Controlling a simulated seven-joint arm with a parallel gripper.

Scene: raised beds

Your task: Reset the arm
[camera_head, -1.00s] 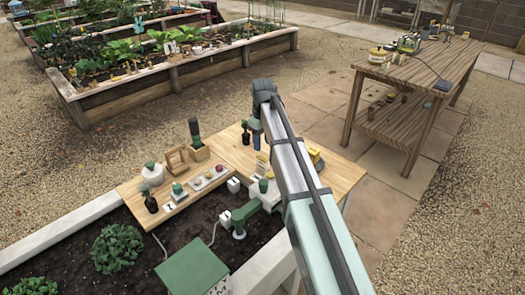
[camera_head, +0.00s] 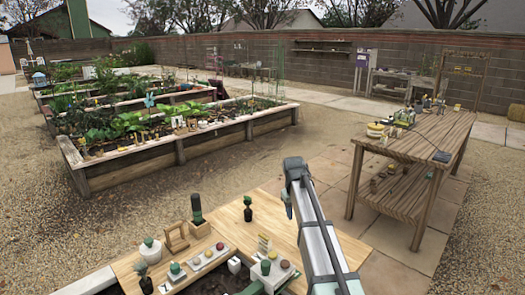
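My arm reaches up from the bottom right over the light wooden board of the near raised bed (camera_head: 262,216). Its end, with my gripper (camera_head: 289,206), hangs over the right part of the board. The fingers are small and partly hidden by the arm, so whether they are open or shut cannot be made out. A small dark potted plant (camera_head: 247,208) stands on the board, left of the gripper and apart from it.
On the board stand a cactus in a wooden pot (camera_head: 198,217), a wooden frame (camera_head: 176,238), a white pot (camera_head: 150,249) and a tray with coloured round things (camera_head: 205,258). A slatted wooden table (camera_head: 420,150) stands right. Planted beds (camera_head: 180,145) lie behind; gravel between is clear.

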